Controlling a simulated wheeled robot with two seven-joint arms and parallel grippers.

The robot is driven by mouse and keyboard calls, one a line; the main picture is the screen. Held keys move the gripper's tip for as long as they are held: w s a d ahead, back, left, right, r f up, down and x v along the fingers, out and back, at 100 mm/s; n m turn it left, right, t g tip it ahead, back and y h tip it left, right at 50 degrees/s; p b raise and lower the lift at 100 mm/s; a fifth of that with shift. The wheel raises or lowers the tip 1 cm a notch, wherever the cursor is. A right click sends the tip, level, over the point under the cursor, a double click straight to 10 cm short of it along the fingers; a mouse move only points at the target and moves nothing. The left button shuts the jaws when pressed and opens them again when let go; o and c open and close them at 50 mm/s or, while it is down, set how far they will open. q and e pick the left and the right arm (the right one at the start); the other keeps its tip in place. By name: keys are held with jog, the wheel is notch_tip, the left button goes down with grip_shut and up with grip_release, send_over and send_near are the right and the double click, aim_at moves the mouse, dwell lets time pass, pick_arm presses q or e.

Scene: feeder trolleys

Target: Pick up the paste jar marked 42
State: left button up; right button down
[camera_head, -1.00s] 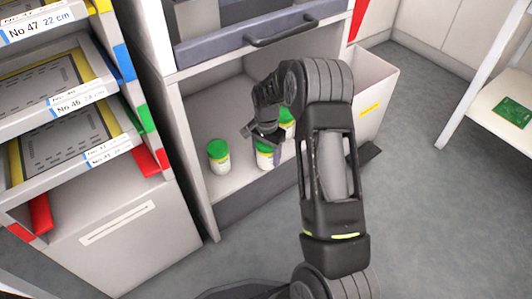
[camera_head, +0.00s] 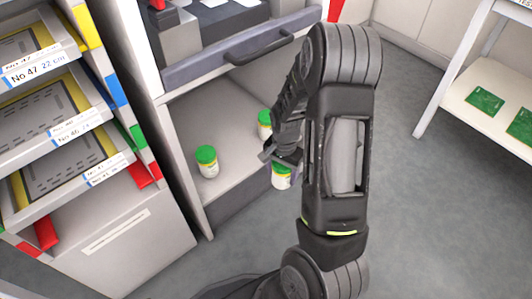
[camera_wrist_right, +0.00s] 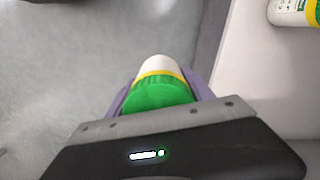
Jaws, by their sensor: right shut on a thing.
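My right gripper (camera_head: 281,160) is shut on a white paste jar (camera_head: 282,177) with a green lid and a yellow band. The held jar is in front of the open compartment's edge. In the right wrist view the jar (camera_wrist_right: 160,88) sits between the purple finger pads of the gripper (camera_wrist_right: 160,100). No number can be read on it. Two similar jars stand upright in the compartment: one at the left (camera_head: 207,162), one farther back (camera_head: 264,121), partly behind my gripper. One other jar (camera_wrist_right: 294,11) shows at the right wrist view's corner. My left gripper is out of view.
The compartment (camera_head: 225,110) lies under a grey drawer (camera_head: 225,60) with a dark handle. A trolley with labelled trays (camera_head: 60,130) stands at the left. A white shelf (camera_head: 475,100) with green boards is at the right. The floor at front right is clear.

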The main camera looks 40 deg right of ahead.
jog(key=shift+s+p, duration=0.35)
jog(key=shift+s, duration=2)
